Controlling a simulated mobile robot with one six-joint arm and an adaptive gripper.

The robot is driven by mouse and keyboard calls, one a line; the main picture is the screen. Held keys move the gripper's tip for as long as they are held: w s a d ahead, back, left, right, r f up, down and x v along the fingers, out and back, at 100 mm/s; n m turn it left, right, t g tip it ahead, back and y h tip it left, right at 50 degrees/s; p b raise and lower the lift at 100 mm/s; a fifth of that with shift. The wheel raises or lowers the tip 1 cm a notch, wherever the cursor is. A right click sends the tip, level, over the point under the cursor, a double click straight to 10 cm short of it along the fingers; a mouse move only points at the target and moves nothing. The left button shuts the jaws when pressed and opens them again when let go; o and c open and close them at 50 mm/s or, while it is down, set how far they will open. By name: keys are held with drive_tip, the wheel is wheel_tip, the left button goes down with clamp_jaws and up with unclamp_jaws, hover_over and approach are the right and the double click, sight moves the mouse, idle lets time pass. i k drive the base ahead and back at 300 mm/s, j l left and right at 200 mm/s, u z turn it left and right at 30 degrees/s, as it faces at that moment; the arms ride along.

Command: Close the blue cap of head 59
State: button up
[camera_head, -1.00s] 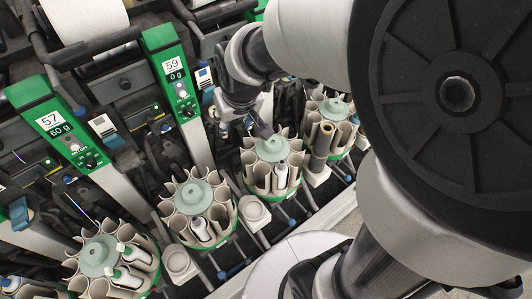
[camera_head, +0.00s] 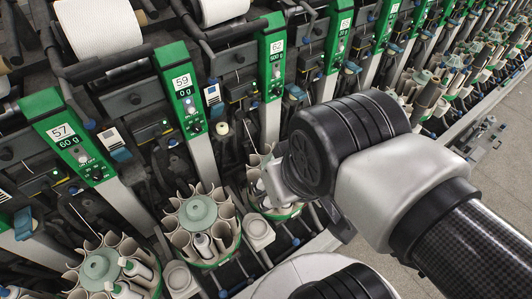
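The green post of head 59 (camera_head: 171,76) stands left of centre, with its "59" sign and a "0 g" display. A blue cap (camera_head: 216,110) sits just right of this post, below a white label. Its exact lid position is too small to tell. Below the post is a round magazine (camera_head: 198,222) of several beige tubes with a grey-green hub and a white bobbin in one slot. My arm covers the area right of centre, over part of the neighbouring magazine.
Head 57 (camera_head: 55,124) stands on the left with its own blue cap (camera_head: 120,154). Head 62 (camera_head: 271,66) stands to the right of 59, and more heads run to the upper right. A white yarn cone (camera_head: 103,27) is at the upper left. Grey floor (camera_head: 499,160) is open at the right.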

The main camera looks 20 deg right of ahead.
sight(121, 154)
drive_tip(key=j, duration=0.5)
drive_tip(key=k+j, duration=0.15)
drive_tip(key=j, duration=0.9)
drive_tip(key=k, duration=0.05)
